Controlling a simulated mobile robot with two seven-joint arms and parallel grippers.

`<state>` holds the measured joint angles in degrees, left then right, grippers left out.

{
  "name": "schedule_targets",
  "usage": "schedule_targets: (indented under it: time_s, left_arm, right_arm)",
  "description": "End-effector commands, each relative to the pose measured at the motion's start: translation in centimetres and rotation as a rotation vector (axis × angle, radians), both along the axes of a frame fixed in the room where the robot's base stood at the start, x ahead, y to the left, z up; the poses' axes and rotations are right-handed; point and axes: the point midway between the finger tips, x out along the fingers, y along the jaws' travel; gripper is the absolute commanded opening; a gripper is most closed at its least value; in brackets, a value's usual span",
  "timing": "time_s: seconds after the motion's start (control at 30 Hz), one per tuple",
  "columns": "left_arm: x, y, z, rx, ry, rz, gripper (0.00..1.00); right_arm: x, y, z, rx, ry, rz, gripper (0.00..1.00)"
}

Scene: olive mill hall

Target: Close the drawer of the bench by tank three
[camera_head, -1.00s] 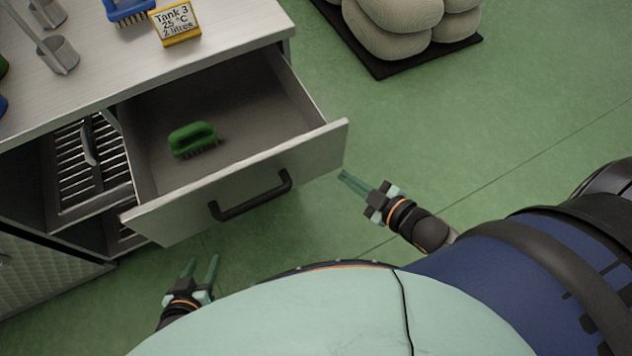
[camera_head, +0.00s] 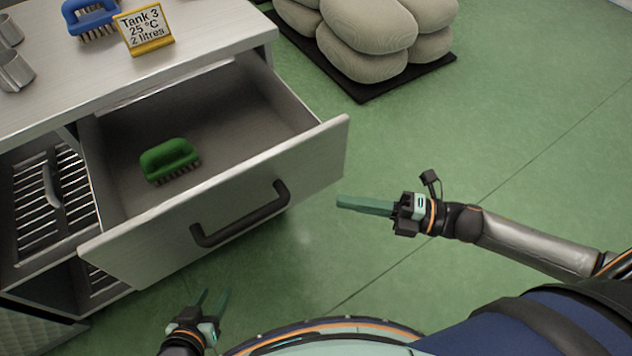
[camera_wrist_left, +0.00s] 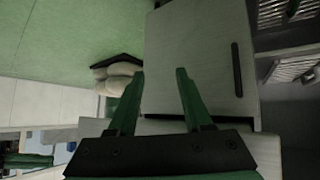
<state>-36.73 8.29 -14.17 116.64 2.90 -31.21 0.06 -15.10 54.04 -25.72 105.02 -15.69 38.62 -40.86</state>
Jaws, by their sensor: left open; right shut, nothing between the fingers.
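The bench drawer (camera_head: 322,158) is pulled well out, with a green brush (camera_head: 168,159) lying inside. Its dark bar handle (camera_head: 240,214) is on the front face. The Tank 3 sign (camera_head: 144,30) stands on the bench top (camera_head: 215,20) above it. My left gripper (camera_head: 213,300) is open and empty, low in front of the drawer's left part, apart from it. In the left wrist view, its open fingers (camera_wrist_left: 156,100) show with a pale panel and a dark bar handle beyond. My right gripper (camera_head: 340,201) is shut and empty, just right of the drawer front, not touching it.
A blue brush (camera_head: 92,18) and metal cups (camera_head: 14,70) stand on the bench top. Slatted racks (camera_head: 48,195) fill the open bay left of the drawer. Sacks (camera_head: 365,40) lie on a dark mat (camera_head: 375,88) at the back. The green floor at right is clear.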

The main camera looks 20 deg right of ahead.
Motion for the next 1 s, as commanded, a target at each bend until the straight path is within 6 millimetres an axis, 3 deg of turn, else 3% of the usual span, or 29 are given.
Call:
schedule_targets:
  time_s: [0.27,0.6,1.0]
  left_arm:
    - [0.0,0.0,-0.1,0.001,0.0,0.001,0.5]
    - [0.0,0.1,-0.3,0.0,-0.001,0.001,0.5]
    - [0.0,0.1,-0.3,0.001,0.0,0.001,0.5]
  right_arm:
    - [2.7,4.4,0.1,0.002,-0.003,-0.001,0.0]
    - [5.8,5.1,0.0,0.001,0.0,-0.001,0.0]
    - [6.1,5.2,0.0,0.0,0.002,-0.001,0.0]
